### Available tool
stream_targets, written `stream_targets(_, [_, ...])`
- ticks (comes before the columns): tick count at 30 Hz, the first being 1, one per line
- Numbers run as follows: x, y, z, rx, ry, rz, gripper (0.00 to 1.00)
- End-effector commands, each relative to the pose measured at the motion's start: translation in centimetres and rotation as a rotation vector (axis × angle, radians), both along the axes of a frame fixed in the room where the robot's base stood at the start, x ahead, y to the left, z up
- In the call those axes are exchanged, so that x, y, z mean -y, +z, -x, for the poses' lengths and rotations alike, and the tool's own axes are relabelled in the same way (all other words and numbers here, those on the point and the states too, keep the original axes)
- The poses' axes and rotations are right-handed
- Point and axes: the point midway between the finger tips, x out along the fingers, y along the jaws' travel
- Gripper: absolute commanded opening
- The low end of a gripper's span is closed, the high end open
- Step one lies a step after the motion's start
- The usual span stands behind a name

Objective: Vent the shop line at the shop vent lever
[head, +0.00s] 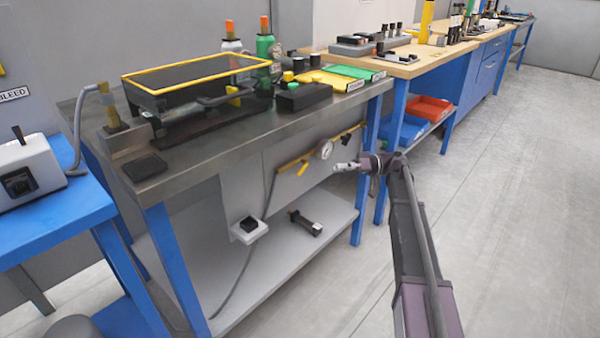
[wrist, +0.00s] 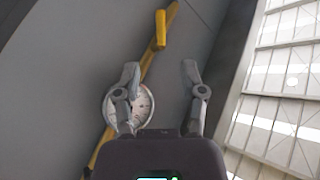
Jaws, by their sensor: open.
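A yellow pipe (head: 286,166) runs along the panel under the steel-topped bench, with a round white gauge (head: 325,150) on it. A yellow lever (head: 303,168) hangs from the pipe left of the gauge, and another yellow fitting (head: 346,137) sits to its right. I see no label saying which is the vent lever. My gripper (head: 340,167) is open and empty, in front of the pipe near the gauge. In the wrist view, a yellow lever (wrist: 161,30) lies beyond the open fingertips (wrist: 161,74), apart from them. The gauge (wrist: 142,106) is partly hidden behind the left finger.
The floor (head: 510,200) at right is clear.

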Motion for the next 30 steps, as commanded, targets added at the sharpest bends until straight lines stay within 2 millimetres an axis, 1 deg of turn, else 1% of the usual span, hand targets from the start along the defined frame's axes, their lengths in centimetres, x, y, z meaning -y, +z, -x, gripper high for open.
stream_targets(5, [-2.1, 0.0, 0.6, 0.0, 0.001, 0.001, 0.53])
stream_targets(18, [-8.6, 0.0, 2.2, 0.0, 0.002, 0.001, 0.53])
stream_targets(21, [-9.8, 0.0, 2.5, 0.0, 0.001, 0.001, 0.53])
stream_targets(24, [-10.9, 0.0, 2.7, 0.0, 0.001, 0.0, 0.53])
stream_targets(30, [-11.9, 0.0, 2.9, 0.0, -0.001, 0.001, 0.53])
